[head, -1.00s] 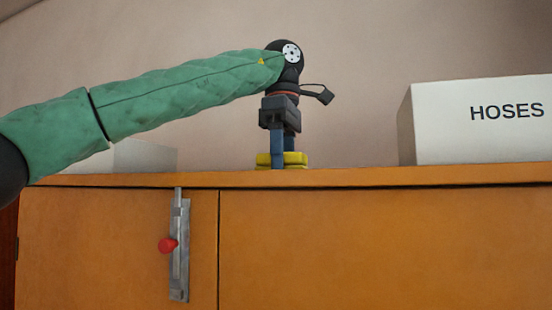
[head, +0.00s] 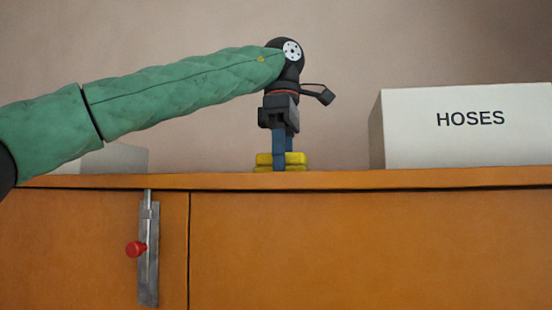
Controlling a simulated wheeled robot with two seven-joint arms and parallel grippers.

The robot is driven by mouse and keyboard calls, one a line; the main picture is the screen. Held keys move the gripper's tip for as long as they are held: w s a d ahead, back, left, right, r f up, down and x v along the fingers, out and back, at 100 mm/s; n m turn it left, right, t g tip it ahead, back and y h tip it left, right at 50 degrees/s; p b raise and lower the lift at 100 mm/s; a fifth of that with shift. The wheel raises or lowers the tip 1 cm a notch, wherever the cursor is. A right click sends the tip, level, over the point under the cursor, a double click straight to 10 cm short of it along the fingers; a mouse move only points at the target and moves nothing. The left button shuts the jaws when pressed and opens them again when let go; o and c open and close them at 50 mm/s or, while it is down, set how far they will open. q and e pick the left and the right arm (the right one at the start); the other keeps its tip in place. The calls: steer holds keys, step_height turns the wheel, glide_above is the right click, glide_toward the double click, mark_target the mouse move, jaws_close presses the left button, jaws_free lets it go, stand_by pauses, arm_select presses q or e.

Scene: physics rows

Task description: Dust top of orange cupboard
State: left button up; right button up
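The orange cupboard (head: 370,250) fills the lower part of the head view, and its top shows as a thin edge seen nearly level. My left gripper (head: 282,160) points down at the cupboard top, its blue fingers on a yellow object (head: 295,160), likely a sponge or duster. The gripper looks shut on it. The yellow object is at the top's front edge line; whether it touches the surface I cannot tell for certain. My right gripper is out of view.
A white box marked HOSES (head: 470,130) stands on the top to the right. A pale box (head: 105,158) stands at the left, partly behind my arm. A metal bolt with a red knob (head: 137,249) is on the cupboard front. The top between the boxes looks clear.

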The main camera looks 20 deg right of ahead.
mark_target(298, 153)
arm_select(q)
steer(key=shift+s+d+f, duration=0.1)
steer(key=shift+s+d, duration=0.6)
steer(key=shift+d, duration=0.3)
steer(key=shift+s+d+f, duration=0.1)
steer(key=shift+s+d, duration=0.55)
steer(key=shift+d, duration=0.3)
steer(key=shift+s+d+f, duration=0.1)
steer(key=shift+s+d, duration=0.6)
steer(key=shift+d, duration=0.3)
steer(key=shift+w+a, duration=0.1)
steer(key=shift+a, duration=0.15)
steer(key=shift+w+a, duration=0.1)
steer(key=shift+a, duration=0.4)
steer(key=shift+w+a+r, duration=0.1)
steer(key=shift+w+a, duration=0.1)
steer(key=shift+a, duration=0.75)
steer(key=shift+w+a+r, duration=0.1)
steer(key=shift+w+a, duration=0.1)
steer(key=shift+a, duration=0.25)
steer(key=shift+w+a+r, duration=0.1)
steer(key=shift+w+a, duration=0.1)
steer(key=shift+a, duration=0.55)
steer(key=shift+w+a, duration=0.2)
steer(key=shift+a, duration=0.55)
